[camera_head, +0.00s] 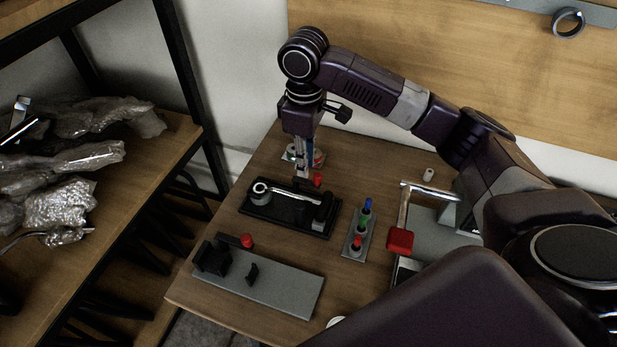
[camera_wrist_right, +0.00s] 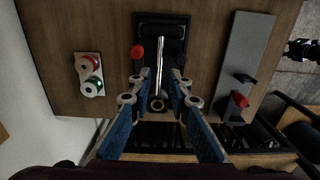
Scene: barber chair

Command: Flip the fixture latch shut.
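A black fixture (camera_head: 286,222) lies on the wooden table, with a silver rod (camera_head: 290,195) across it. The rod has a ring at its left end and meets a black block at its right end. A red knob (camera_head: 318,180) sits beside this block; in the right wrist view the knob (camera_wrist_right: 137,52) is left of the block. I take it for the latch handle, but its lever is hard to make out. My right gripper (camera_head: 303,178) points down over the fixture's far side. In the wrist view its blue fingers (camera_wrist_right: 162,76) are apart, either side of the rod's image. The left gripper is not in view.
A grey plate (camera_head: 287,293) with black blocks and another red knob (camera_head: 247,240) lies in front. A small rack (camera_head: 350,244) with coloured pegs and a red-handled lever (camera_head: 400,240) stand right. A plate with coloured discs (camera_wrist_right: 90,75) lies beside the fixture.

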